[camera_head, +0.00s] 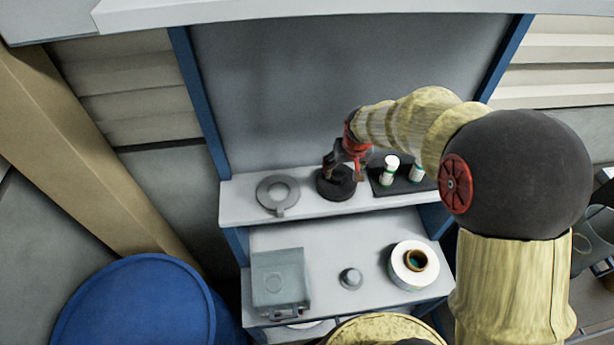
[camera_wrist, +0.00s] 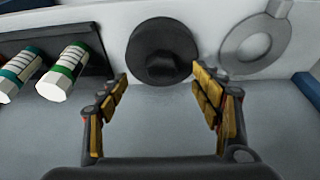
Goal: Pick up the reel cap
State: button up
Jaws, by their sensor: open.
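The reel cap seems to be the round black disc with a raised central knob (camera_head: 337,190), lying flat on the upper shelf. It also shows in the wrist view (camera_wrist: 150,68), ahead of the fingers at the top middle. My gripper (camera_head: 346,172) is above the disc in the head view and partly covers it. In the wrist view my gripper (camera_wrist: 160,76) is open, with one yellow-padded finger to each side and nothing between them. The knob lies roughly in line with the gap. Whether the fingertips reach down to its height is hard to tell.
A grey ring with a tab (camera_head: 278,194) lies left of the disc on the upper shelf (camera_head: 236,203). A black tray (camera_head: 405,185) with white bottles (camera_head: 389,169) is close on its right. The lower shelf holds a grey box (camera_head: 280,280), a small grey knob (camera_head: 350,278) and a white reel (camera_head: 414,265).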

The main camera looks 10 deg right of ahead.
aim_at(338, 173)
jog(key=shift+t, duration=0.3)
jog(key=p+x, duration=0.1)
jog(key=x, duration=0.2)
jog(key=p+x, duration=0.1)
jog(key=x, duration=0.3)
jog(key=shift+w+a, duration=0.1)
jog(key=shift+w, duration=0.35)
jog(key=shift+r, duration=0.1)
jog(key=shift+c, duration=0.5)
jog(key=c, duration=1.5)
grip_shut()
